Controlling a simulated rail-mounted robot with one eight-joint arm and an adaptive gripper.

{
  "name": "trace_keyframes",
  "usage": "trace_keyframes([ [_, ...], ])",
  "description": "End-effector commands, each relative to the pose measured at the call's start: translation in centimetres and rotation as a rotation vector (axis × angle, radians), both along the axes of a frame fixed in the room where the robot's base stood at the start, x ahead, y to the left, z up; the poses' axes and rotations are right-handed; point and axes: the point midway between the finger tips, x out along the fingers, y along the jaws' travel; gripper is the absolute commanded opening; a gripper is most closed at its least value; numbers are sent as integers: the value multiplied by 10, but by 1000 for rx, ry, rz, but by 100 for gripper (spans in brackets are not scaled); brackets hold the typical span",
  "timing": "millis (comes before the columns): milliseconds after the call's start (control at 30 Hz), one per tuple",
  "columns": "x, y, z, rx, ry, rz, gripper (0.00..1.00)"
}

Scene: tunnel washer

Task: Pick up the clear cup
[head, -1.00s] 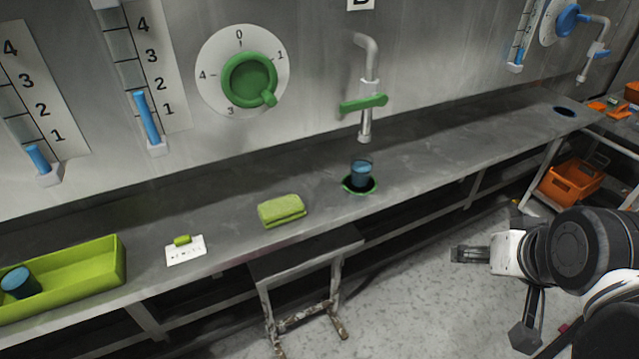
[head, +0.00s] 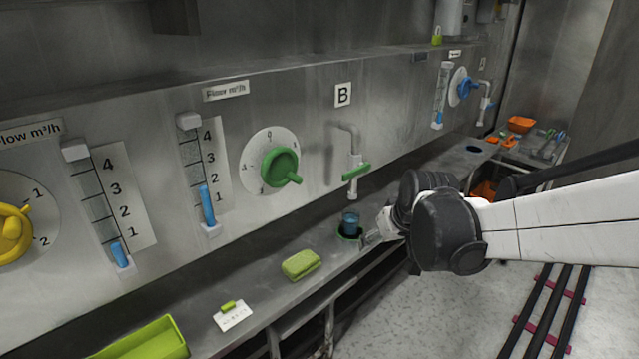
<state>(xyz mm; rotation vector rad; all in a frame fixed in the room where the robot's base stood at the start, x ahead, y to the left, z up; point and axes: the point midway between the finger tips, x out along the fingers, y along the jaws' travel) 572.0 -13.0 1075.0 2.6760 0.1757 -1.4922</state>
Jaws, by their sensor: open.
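A clear cup with blue contents (head: 350,222) stands upright at the green-rimmed hole (head: 349,237) in the metal counter, below the tap with the green handle (head: 354,172). My gripper (head: 371,240) is just to the right of the cup and low, close to the counter's front edge. It is open, with nothing seen between its fingers. The fingers are small and partly hidden by my wrist, so I cannot tell whether they touch the cup.
A green sponge (head: 301,265), a white card with a green piece (head: 232,315) and a green tray (head: 147,342) lie along the counter to the left. The wall with dials and flow gauges rises behind the counter. Orange items (head: 520,125) are at the far right.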

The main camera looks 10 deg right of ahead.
Motion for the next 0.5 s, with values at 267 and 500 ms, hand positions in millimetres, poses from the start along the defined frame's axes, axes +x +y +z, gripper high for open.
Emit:
trace_keyframes([
  [267, 60, -9, -20, 0, 17, 45, 65],
  [500, 96, -16, -53, 1, 28, 81, 65],
])
